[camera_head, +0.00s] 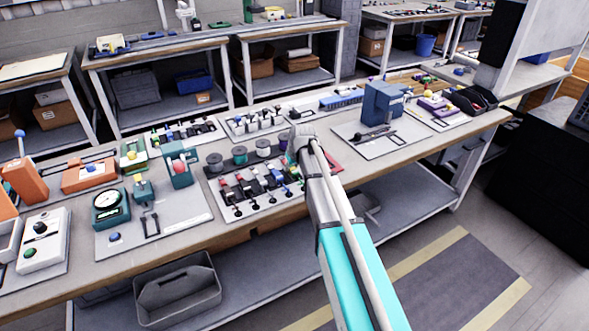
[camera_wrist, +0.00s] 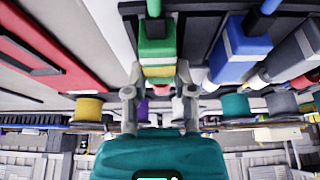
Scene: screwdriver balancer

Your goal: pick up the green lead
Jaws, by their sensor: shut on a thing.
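The green lead (camera_wrist: 157,38) has a green plug body with a pale and yellow band. It is upper middle in the wrist view. My gripper (camera_wrist: 158,80) is shut on it, one finger on each side of its banded end. A blue lead (camera_wrist: 240,48) lies beside it to the right. In the head view the leads sit in a row on a grey board (camera_head: 222,215) on the bench.
A red piece (camera_wrist: 45,55) is left of the gripper in the wrist view. Spools (camera_head: 239,155) stand in a row behind the leads. A blue-grey device (camera_head: 383,102) stands to the right. A grey tote (camera_head: 178,292) is below the bench.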

